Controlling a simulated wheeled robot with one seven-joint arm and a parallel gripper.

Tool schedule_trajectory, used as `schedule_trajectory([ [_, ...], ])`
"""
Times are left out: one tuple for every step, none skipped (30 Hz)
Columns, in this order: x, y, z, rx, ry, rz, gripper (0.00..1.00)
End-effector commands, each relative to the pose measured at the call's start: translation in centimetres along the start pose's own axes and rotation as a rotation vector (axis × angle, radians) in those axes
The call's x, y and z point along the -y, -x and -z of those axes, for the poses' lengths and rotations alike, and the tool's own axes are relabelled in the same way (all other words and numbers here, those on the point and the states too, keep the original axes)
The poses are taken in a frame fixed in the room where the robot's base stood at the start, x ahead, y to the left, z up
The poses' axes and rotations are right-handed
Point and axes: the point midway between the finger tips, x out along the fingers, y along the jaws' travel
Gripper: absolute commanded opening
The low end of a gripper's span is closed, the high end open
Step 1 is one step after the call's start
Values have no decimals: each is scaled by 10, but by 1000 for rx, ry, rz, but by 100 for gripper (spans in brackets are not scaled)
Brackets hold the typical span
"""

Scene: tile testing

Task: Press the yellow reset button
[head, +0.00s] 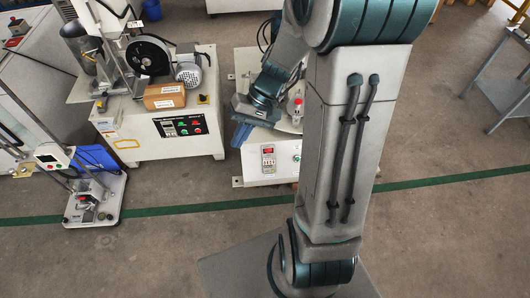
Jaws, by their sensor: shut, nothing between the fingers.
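My gripper (239,138) points down, shut and empty, at the left front edge of a low white machine (285,170). That machine's front has a small panel with a red display (268,151) and a small round button (296,158), whose colour I cannot make out. I cannot tell whether the gripper touches the machine. To the left, a bench machine (190,145) has a black control panel (181,126) with red and green buttons.
The bench machine carries a black wheel (148,55), a grey motor (188,68) and a brown block (164,96). A small stand (94,205) is at the left. A grey table (505,90) is at the right. The floor in front is clear, crossed by a green line (430,181).

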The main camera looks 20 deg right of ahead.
Motion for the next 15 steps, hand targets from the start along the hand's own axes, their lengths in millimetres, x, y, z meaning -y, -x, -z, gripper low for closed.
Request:
schedule_trajectory([
  [-15, -21, 14, 13, -24, 61, 0],
  [-20, -28, 21, 15, -33, 98, 0],
  [-26, -37, 30, 16, -44, 148, 0],
  [-31, -44, 37, 14, -53, 186, 0],
  [-36, -51, 44, 11, -61, 224, 0],
  [-44, -60, 54, 7, -74, 275, 0],
  [-50, -67, 61, -1, -82, 313, 0],
  [-56, -74, 69, -9, -91, 351, 0],
  [-64, -83, 78, -23, -104, 401, 0],
  [-71, -89, 86, -35, -113, 439, 0],
  [-78, -96, 93, -49, -124, 476, 0],
  [-88, -105, 103, -70, -139, 525, 0],
  [-96, -111, 110, -87, -149, 562, 0],
  [-104, -118, 118, -106, -160, 598, 0],
  [-115, -127, 128, -135, -175, 644, 0],
])
